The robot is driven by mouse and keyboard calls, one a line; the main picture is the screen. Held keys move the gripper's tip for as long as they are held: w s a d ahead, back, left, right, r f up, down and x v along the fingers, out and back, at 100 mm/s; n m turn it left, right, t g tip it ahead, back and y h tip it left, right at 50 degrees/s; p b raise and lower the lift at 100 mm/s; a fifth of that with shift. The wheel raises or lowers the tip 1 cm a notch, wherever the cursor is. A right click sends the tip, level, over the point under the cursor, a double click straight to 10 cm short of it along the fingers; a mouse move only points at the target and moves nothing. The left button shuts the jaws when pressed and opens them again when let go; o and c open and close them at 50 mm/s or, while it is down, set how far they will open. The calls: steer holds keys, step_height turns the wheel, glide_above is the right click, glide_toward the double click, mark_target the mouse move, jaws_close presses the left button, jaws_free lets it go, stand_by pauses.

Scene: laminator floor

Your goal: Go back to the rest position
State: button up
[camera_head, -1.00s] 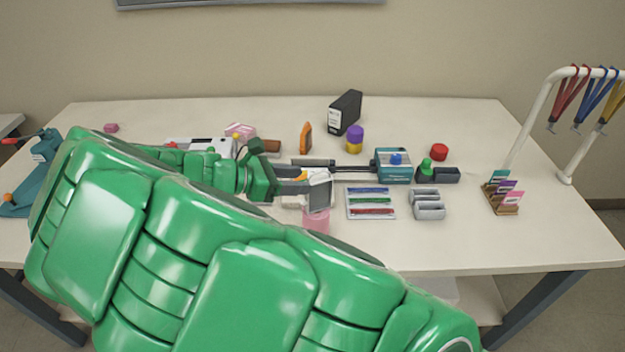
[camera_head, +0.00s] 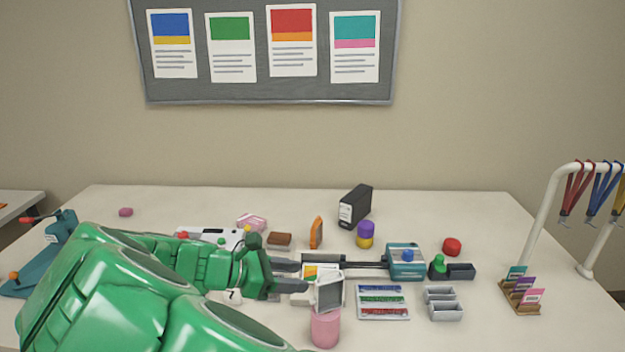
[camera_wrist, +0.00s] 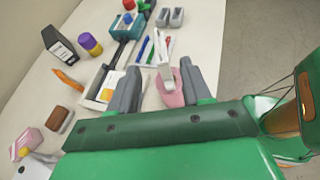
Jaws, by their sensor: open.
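My gripper (camera_head: 287,276) reaches in from the left over the table (camera_head: 440,205) on my green arm. Its two grey fingers are apart, and they also show in the wrist view (camera_wrist: 157,88) with nothing held between them. Beyond the fingers in the wrist view are a pink cup (camera_wrist: 172,95) and a tray with a white and orange card (camera_wrist: 103,90). In the head view the pink cup (camera_head: 325,328) stands at the front, with a grey-screened device (camera_head: 329,291) just above it in the picture. My arm hides part of the table's left side.
A teal device (camera_head: 405,262), a pen tray (camera_head: 382,302), grey bins (camera_head: 442,303) and a card holder (camera_head: 521,296) stand to the right. A black box (camera_head: 355,206) is at the back. A lanyard rack (camera_head: 545,215) is at the far right. A board (camera_head: 270,90) hangs on the wall.

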steer(key=w+d+r+m+t+y, duration=0.1)
steer(key=d+r+m+y, duration=0.5)
steer(key=d+m, duration=0.6)
steer(key=w+d+r+m+t+y, duration=0.1)
steer(key=d+r+m+y, duration=0.3)
steer(key=d+r+m, duration=0.85)
steer(key=s+a+f+g, duration=0.1)
steer(key=s+f+g, duration=0.2)
steer(key=s, duration=0.7)
steer(key=s+a+f+n+g+y, duration=0.1)
steer(key=s+f+g, duration=0.1)
steer(key=s+f, duration=0.6)
steer(key=s+f+n+g+y, duration=0.1)
steer(key=s+f+g, duration=0.2)
steer(key=s, duration=0.9)
step_height(320, 180, down, 3)
steer(key=shift+a+g, duration=0.3)
steer(key=shift+a, duration=0.1)
